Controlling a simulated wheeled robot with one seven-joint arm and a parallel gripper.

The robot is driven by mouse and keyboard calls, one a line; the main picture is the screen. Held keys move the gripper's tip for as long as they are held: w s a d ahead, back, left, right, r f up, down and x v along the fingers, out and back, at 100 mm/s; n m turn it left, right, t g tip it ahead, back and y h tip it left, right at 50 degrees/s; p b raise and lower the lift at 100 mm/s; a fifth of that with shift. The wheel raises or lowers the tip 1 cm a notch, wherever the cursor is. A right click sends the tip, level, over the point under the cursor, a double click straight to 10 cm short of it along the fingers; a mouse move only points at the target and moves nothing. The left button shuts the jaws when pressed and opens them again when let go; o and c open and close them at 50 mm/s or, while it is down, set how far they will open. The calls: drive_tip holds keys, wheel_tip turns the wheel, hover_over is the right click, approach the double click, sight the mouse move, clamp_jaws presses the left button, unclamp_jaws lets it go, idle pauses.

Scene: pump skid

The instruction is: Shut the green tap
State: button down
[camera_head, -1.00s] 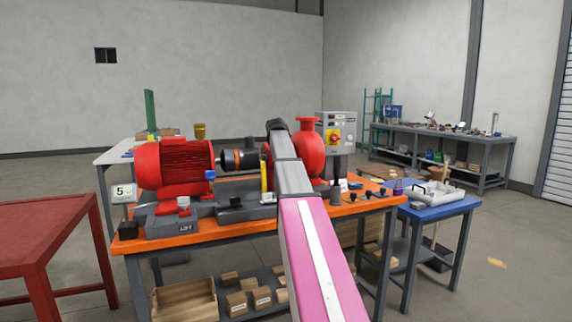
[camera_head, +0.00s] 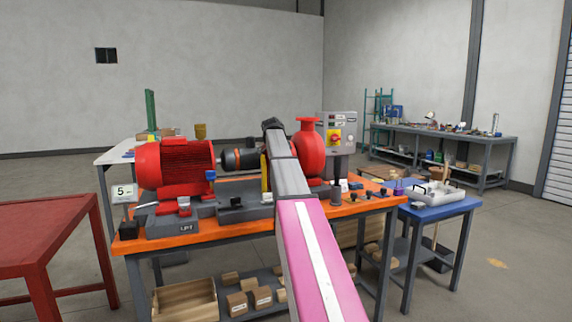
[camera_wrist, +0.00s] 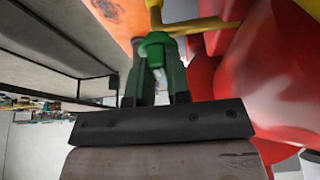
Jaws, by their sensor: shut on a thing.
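The green tap (camera_wrist: 156,42) shows at the top middle of the wrist view, on a yellow pipe (camera_wrist: 205,25). My gripper (camera_wrist: 155,66) is shut on the tap, with one dark finger on either side of it. The fingers partly hide the tap's lower part, so I cannot tell how far it is turned. In the head view my own arm hides the gripper and the tap; only a strip of yellow (camera_head: 265,176) shows beside the arm at the pump.
A red motor (camera_head: 176,165) and red pump (camera_head: 309,152) stand on the orange bench (camera_head: 190,236). In the wrist view a red casing (camera_wrist: 270,75) lies close on the gripper's right. A grey control box (camera_head: 337,130) stands behind the pump. A blue table (camera_head: 452,208) is at the right.

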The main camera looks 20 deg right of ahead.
drive_tip(key=shift+f, duration=0.1)
drive_tip(key=c, duration=1.1)
unclamp_jaws()
drive_tip(key=v, duration=1.1)
drive_tip(key=shift+s, duration=0.1)
drive_tip(key=shift+s+f, duration=0.1)
